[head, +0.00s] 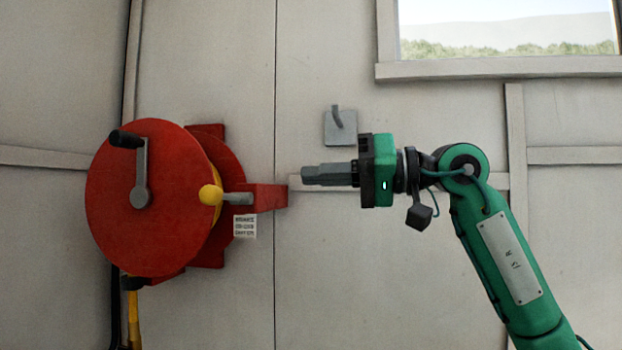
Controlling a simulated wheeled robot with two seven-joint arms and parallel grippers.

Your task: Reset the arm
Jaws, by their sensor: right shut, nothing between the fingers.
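My right arm, green with a dark wrist, reaches up from the lower right. Its gripper (306,176) is shut and empty, pointing left and held level in front of the wall. The fingertips are to the right of the red bracket of a reel and look apart from it. My left gripper is not in view.
A grey wall hook (339,126) is just above my right gripper. A window (505,30) is at the upper right.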

